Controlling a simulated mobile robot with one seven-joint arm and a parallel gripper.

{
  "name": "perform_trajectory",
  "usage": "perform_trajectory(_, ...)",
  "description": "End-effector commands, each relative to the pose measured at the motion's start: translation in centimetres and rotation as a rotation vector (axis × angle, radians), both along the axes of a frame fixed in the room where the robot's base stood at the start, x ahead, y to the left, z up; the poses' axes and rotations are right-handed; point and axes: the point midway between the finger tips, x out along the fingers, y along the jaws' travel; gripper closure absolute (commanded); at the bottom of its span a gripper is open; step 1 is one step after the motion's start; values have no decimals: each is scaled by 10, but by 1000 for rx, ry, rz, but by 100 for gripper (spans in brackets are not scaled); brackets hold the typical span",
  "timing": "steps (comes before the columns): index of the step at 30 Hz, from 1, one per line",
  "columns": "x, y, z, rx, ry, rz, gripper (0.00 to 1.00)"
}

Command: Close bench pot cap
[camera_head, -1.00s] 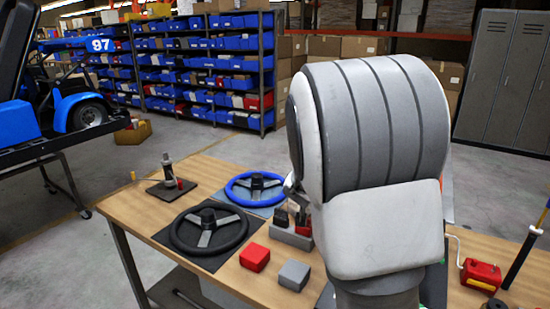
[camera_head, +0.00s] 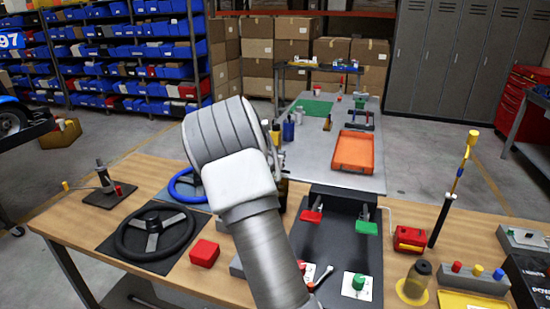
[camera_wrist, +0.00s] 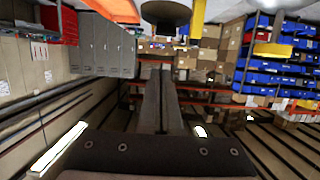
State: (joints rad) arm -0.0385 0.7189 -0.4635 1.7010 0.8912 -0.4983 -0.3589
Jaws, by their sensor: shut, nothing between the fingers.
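A small dark, see-through jar, which looks like the bench pot (camera_head: 414,286), stands on a yellow round base at the right front of the wooden bench. A dull olive top (camera_head: 424,268) sits over it; I cannot tell whether this is the cap or how it is seated. My gripper (camera_wrist: 160,72) is shut and empty, its fingers together in the wrist view. In the head view my own arm hides most of it, above the bench and left of the pot.
The wooden bench (camera_head: 62,212) also holds a black steering wheel (camera_head: 124,236), a red block (camera_head: 204,253), a black panel with red and green parts, a red box (camera_head: 409,238) and a tall yellow-topped rod (camera_head: 459,180). A grey table with an orange tray (camera_head: 353,153) adjoins behind.

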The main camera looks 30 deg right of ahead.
Motion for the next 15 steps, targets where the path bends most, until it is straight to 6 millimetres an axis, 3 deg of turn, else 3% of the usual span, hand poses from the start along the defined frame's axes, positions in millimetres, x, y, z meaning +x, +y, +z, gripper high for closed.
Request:
perform_trajectory(1, 5, -7, -4, 0, 2, -2, 100)
perform_trajectory(6, -8, 9, -25, 2, 2, 1, 100)
perform_trajectory(15, -13, 15, -34, 2, 0, 1, 100)
